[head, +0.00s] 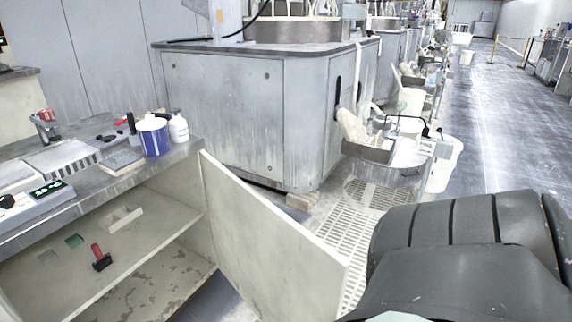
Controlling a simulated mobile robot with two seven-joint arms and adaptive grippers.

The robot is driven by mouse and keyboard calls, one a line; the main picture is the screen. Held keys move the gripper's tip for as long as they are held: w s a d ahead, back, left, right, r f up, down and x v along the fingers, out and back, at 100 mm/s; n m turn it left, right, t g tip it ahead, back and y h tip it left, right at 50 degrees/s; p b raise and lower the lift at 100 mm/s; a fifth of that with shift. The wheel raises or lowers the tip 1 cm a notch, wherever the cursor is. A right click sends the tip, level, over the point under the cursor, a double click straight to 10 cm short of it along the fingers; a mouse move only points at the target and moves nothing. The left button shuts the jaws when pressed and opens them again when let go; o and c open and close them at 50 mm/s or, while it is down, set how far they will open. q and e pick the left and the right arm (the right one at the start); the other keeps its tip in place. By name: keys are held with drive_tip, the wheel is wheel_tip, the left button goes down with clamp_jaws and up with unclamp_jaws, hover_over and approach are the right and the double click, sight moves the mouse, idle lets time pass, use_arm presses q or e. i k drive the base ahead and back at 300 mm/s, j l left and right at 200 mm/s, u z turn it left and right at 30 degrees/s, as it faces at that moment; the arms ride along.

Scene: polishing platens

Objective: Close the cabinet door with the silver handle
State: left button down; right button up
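The cabinet door (262,245) stands open, swung out from the right side of the cabinet toward me. I see its pale inner face. The silver handle does not show in this view. The cabinet (185,178) is open at the front, with a shelf (150,245) inside. A large dark grey segmented part of my own arm fills the lower right, to the right of the door. Neither of my grippers is in view.
A blue-and-white tub (153,136) and a white bottle (179,128) stand on the countertop. A red-handled tool (99,256) sits on the shelf. A large grey machine (240,115) stands behind. A white floor grate (370,205) lies right of the door.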

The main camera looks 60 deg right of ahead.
sight(284, 273)
drive_tip(key=k+l, duration=0.25)
drive_tip(key=k, duration=0.2)
drive_tip(key=k+l, duration=0.3)
drive_tip(key=k, duration=0.15)
drive_tip(key=l, duration=0.4)
drive_tip(key=k+l, duration=0.15)
drive_tip(key=l, duration=0.6)
drive_tip(key=k+u, duration=0.05)
